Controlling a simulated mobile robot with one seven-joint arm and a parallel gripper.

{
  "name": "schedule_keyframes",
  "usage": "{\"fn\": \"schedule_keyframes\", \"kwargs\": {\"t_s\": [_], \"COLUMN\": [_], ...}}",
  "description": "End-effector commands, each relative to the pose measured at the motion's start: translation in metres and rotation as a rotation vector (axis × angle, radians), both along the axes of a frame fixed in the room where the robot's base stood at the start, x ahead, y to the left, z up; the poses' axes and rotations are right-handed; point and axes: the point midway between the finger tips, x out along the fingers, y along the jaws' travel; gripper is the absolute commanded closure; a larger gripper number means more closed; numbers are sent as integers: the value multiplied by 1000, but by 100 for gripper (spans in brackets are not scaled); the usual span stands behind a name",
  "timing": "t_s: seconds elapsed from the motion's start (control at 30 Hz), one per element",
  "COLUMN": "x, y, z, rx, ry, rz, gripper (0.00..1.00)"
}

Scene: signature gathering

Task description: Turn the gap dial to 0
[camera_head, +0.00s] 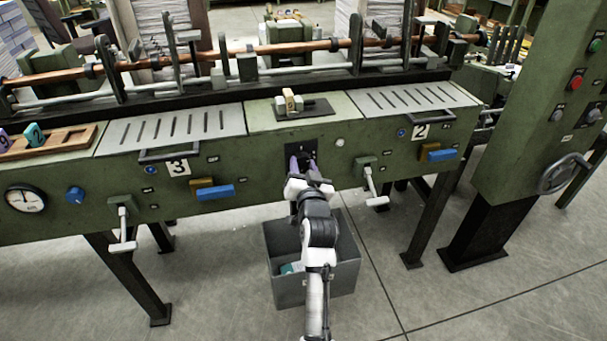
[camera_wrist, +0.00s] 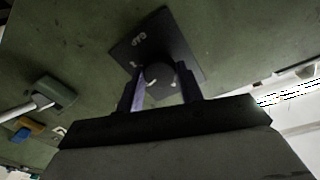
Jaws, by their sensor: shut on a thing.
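The gap dial (camera_wrist: 160,80) is a dark round knob on a black square plate (camera_wrist: 183,45) lettered "GAP", which appears upside down in the wrist view. My gripper (camera_wrist: 160,92) has its two purple-grey fingers on either side of the dial, shut on it. In the head view, my gripper (camera_head: 303,168) reaches the black plate (camera_head: 314,148) on the green machine front and hides most of the dial. Pale marks show on the knob, but I cannot read its setting.
A grey bin (camera_head: 337,275) stands on the floor below my arm. Crank handles (camera_head: 123,225) and (camera_head: 372,187) stick out from the machine front on both sides. A blue knob (camera_head: 75,196) and a round gauge (camera_head: 26,198) are at the left. A small block (camera_head: 290,101) sits on top.

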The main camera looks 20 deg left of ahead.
Motion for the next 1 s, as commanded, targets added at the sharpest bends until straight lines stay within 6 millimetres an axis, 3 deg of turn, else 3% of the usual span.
{"fn": "schedule_keyframes", "kwargs": {"t_s": [1.0], "x": [2], "y": [-3], "z": [-7], "rx": [-798], "ry": [-541], "rz": [-2], "gripper": [86]}}
